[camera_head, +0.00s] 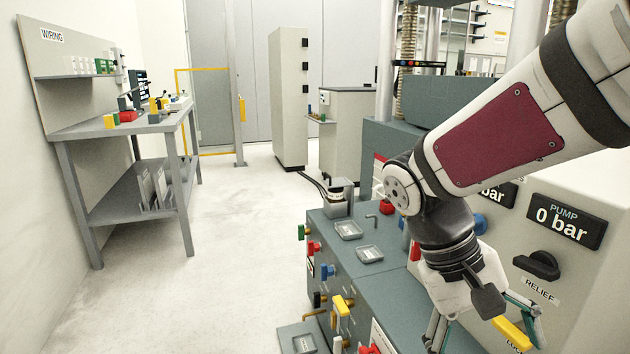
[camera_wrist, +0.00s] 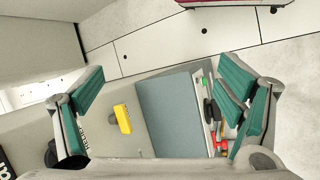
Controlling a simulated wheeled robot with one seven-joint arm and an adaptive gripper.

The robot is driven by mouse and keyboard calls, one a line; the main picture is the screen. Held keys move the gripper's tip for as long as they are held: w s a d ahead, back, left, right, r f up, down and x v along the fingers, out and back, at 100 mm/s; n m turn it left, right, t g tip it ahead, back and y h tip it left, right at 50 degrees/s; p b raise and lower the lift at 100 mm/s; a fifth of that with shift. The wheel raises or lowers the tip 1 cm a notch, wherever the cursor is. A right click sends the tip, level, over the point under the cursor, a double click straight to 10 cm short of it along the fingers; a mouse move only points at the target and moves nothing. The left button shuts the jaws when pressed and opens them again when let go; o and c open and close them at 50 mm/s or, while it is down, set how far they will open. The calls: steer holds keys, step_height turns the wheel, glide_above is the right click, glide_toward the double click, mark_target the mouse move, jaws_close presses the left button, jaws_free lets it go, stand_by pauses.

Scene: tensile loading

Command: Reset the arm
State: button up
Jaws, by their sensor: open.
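My arm reaches in from the upper right in the head view and bends down at the elbow. My gripper (camera_head: 487,325) hangs low in front of the pump panel, partly cut off by the bottom edge. In the wrist view my gripper (camera_wrist: 160,105) is open, its two green-padded fingers wide apart with nothing between them. A yellow handle (camera_wrist: 122,118) on the panel shows between and beyond the fingers. The same yellow handle (camera_head: 512,334) appears right beside the gripper in the head view; I cannot tell whether they touch.
The pump panel (camera_head: 603,215) with a black relief knob (camera_head: 538,265) stands close at right. The grey bench (camera_head: 335,262) carries small trays (camera_head: 348,230) and coloured valves along its left side. A wiring table (camera_head: 95,131) stands at left. The floor (camera_head: 230,240) between is clear.

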steer(key=s+a+r+t+y, duration=0.25)
steer(key=s+t+y, duration=0.2)
steer(key=s, duration=1.15)
step_height(320, 180, up, 27)
steer(key=t+p, duration=0.3)
steer(key=p, duration=2.3)
steer(key=shift+w, duration=0.3)
steer(key=shift+r+y, duration=0.1)
steer(key=shift+y, duration=0.15)
